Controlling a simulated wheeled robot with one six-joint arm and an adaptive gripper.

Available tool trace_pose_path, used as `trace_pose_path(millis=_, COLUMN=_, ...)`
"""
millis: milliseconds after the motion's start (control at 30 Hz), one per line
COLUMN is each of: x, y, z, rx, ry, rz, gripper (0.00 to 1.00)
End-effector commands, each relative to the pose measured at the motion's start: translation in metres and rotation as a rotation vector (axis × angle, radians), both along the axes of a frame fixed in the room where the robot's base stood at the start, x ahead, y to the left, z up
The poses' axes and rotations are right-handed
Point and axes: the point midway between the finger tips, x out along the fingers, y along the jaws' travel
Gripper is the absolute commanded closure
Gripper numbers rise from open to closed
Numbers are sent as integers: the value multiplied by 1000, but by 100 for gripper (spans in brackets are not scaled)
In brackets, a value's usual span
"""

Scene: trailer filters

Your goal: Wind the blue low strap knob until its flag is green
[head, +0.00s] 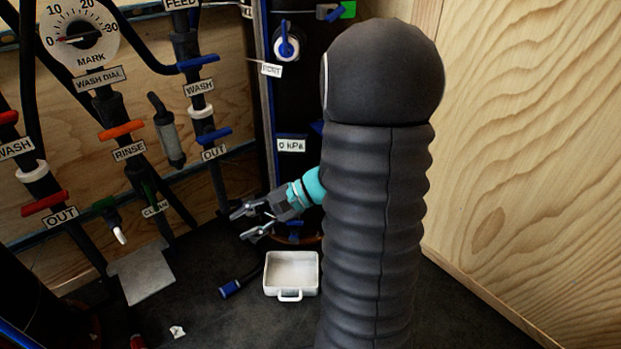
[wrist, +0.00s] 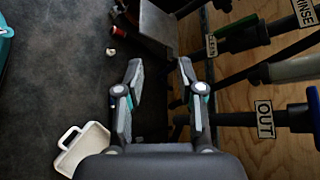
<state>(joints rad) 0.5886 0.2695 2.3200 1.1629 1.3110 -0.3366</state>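My gripper (head: 247,224) is open and empty, left of the foot of the black upright canister (head: 292,180) in the head view. In the wrist view my gripper (wrist: 160,68) shows its two fingers apart with only floor and wall between them. I cannot make out the low strap knob or its flag for certain. My arm covers the right side of the canister. A small blue piece (head: 317,127) shows at the arm's left edge, but I cannot tell if it is that knob. Higher up, a green flag (head: 348,9) shows beside a grey clamp piece.
A white handled tray (head: 291,270) lies on the floor below my gripper, and a blue-ended hose (head: 231,288) lies left of it. Pipes with coloured valve handles, such as the orange one (head: 121,131), fill the left wall. A grey plate (head: 143,272) juts out low down.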

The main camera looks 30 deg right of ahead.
Motion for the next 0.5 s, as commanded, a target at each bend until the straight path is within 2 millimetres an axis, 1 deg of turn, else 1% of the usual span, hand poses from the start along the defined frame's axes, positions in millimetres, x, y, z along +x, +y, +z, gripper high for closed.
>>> trace_pose_path(millis=33, x=10, y=-15, z=-5, rx=61, ry=10, rz=-65, gripper=62)
trace_pose_path(millis=100, x=24, y=-35, z=-13, rx=142, ry=8, rz=-158, gripper=62)
trace_pose_path(millis=167, x=35, y=-55, z=-20, rx=206, ry=1, rz=-241, gripper=62)
trace_pose_path(millis=267, x=49, y=-91, z=-36, rx=307, ry=-13, rz=-387, gripper=62)
trace_pose_path(millis=300, x=53, y=-107, z=-43, rx=343, ry=-20, rz=-448, gripper=62)
trace_pose_path(millis=367, x=57, y=-132, z=-56, rx=395, ry=-33, rz=-542, gripper=62)
trace_pose_path(millis=400, x=59, y=-149, z=-65, rx=426, ry=-43, rz=-606, gripper=62)
trace_pose_path(millis=467, x=59, y=-175, z=-80, rx=469, ry=-58, rz=-703, gripper=62)
trace_pose_path(millis=500, x=58, y=-193, z=-90, rx=496, ry=-69, rz=-770, gripper=62)
